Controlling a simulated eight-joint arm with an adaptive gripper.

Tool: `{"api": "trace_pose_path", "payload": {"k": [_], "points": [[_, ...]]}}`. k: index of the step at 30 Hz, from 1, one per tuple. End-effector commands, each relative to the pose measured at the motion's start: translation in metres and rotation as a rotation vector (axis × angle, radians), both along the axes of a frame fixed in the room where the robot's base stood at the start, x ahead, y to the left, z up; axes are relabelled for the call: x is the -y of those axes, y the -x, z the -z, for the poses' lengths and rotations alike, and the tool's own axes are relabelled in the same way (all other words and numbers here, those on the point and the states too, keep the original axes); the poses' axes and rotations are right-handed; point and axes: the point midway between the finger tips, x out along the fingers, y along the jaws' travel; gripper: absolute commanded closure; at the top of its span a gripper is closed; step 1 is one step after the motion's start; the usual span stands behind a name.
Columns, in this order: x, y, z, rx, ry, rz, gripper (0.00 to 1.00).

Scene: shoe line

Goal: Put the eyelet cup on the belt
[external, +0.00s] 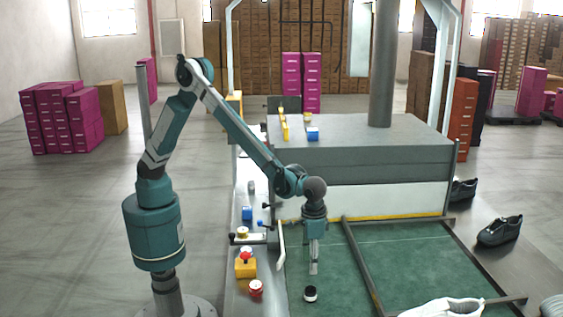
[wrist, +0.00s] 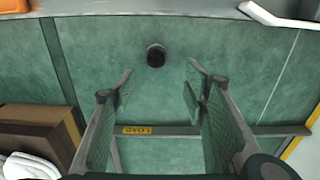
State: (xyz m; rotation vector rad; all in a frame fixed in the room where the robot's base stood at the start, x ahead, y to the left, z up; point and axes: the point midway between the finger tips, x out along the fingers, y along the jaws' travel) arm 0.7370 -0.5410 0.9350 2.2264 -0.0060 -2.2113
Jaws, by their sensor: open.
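In the wrist view the cup (wrist: 156,55) looks like a dark disc on the green surface, just beyond my fingertips. My gripper (external: 314,270) points down a little above the cup and apart from it. Its two fingers are spread with nothing between them, as the wrist view also shows at my gripper (wrist: 160,78).
A dark bar (external: 362,267) crosses the belt to the right of the cup. A white shoe (external: 448,308) lies at the front right. A brown box (wrist: 42,132) shows in the wrist view.

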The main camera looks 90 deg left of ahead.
Motion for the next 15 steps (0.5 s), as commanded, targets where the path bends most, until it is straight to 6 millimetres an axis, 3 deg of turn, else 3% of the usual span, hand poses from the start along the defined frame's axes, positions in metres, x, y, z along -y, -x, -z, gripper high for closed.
{"api": "trace_pose_path", "payload": {"k": [5,15], "points": [[-0.026,-0.002,-0.024,0.017,0.012,-0.003,0.56],[-0.098,0.000,-0.086,0.073,0.045,-0.003,0.56]]}}
